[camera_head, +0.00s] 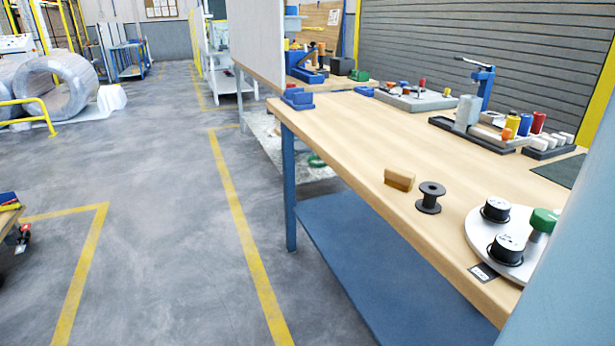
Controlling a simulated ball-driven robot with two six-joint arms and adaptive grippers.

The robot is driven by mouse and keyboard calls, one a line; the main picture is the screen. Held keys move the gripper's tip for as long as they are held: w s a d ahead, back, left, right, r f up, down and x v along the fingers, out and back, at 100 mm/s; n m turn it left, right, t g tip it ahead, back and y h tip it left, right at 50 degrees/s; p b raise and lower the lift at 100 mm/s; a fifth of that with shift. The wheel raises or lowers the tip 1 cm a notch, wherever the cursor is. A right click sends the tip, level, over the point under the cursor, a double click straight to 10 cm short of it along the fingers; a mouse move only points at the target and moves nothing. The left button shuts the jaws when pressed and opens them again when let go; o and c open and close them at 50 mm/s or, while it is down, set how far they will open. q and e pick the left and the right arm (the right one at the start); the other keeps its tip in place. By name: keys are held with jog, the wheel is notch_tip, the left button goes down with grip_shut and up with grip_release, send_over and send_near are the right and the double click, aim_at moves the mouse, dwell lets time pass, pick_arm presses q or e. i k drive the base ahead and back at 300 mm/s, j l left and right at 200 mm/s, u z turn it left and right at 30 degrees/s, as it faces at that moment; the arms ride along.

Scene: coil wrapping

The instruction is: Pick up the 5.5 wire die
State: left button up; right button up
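I cannot make out which thing is the 5.5 wire die, as no such marking is legible. Small white blocks (567,139) stand in a row in a dark holder (549,152) at the right back of the workbench (420,150). Beside them are coloured cylinders, among them a yellow one (512,127), an orange one (507,134), a blue one (526,124) and a red one (538,122). Neither of my grippers shows in the head view.
A round plate (478,236) with black spools and a green-topped post (543,221) sits at the bench's near right. A blue lever press (483,88) stands behind.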

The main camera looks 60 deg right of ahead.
aim_at(509, 249)
jog(key=z, duration=2.35)
jog(key=k+l, duration=0.05)
